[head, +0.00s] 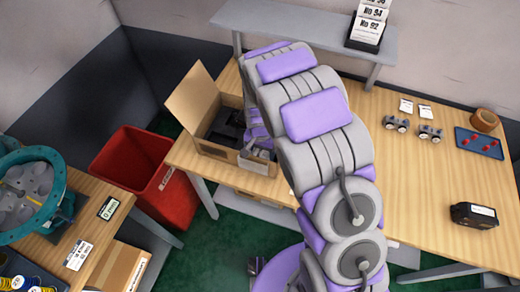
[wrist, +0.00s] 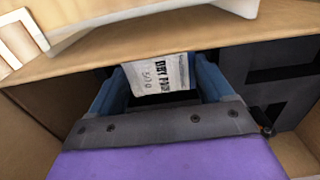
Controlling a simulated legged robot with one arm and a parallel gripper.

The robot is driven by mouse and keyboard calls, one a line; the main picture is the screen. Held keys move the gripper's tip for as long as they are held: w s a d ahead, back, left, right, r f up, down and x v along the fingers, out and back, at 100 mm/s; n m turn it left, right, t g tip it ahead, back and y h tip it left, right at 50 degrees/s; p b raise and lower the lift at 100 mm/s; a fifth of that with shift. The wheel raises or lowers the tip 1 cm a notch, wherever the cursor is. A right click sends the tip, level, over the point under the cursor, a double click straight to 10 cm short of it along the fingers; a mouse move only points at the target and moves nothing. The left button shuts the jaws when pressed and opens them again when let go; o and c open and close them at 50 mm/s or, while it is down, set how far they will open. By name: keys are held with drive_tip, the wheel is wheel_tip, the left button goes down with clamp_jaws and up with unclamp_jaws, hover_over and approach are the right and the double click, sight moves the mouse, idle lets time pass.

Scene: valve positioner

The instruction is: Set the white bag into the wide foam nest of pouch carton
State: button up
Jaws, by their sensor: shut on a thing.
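The pouch carton (head: 232,161) is an open cardboard box with black foam inside, at the left end of the wooden table in the head view. Its black foam (wrist: 285,78) also shows in the wrist view, with cut-out slots at the right. My gripper (wrist: 162,88) is inside the carton, its blue fingers shut on the white bag (wrist: 158,73), which has dark print. The bag hangs between the fingers close to a cardboard wall. Its lower part is hidden by my gripper, so I cannot tell whether it touches the foam. In the head view my arm partly covers the carton.
A raised flap (head: 192,95) stands at the carton's left. A red bin (head: 150,180) stands on the floor left of the table. A grey shelf (head: 290,38) runs behind. A black device (head: 474,215) and a blue tray (head: 479,143) lie at the right. The table's middle right is clear.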

drive_tip(key=shift+f, duration=0.45)
drive_tip(key=o, duration=0.9)
